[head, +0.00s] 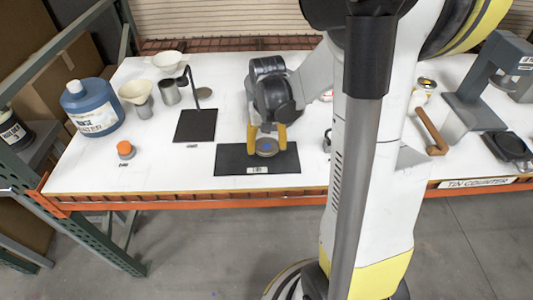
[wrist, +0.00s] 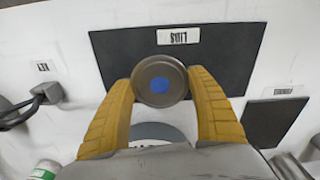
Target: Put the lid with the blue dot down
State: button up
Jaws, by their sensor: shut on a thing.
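The round grey lid (head: 263,153) has a blue dot on top and lies flat, dot up. It also shows in the wrist view (wrist: 147,73). My gripper (head: 267,148) points down with its two yellow fingers on either side of the lid, shut on it. The lid is over the black mat (head: 230,160), near the label side. The mat carries a white tag that reads LIDS, upside down in the wrist view (wrist: 178,35). I cannot tell whether the lid touches the mat or hangs just above it.
Left on the white table (head: 165,180) are a blue jug (head: 90,110), an orange-topped item (head: 125,149), funnels and a second black mat (head: 194,126). A wooden-handled tool (head: 432,132) and a grey stand (head: 483,85) are at right. The table's front edge is close to the mat.

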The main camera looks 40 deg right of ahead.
aim_at(267, 146)
jog(key=shift+f+b, duration=0.45)
jog(key=shift+f, duration=0.95)
jog(key=shift+f, duration=0.15)
jog(key=o, duration=0.7)
jog(key=shift+o, duration=0.2)
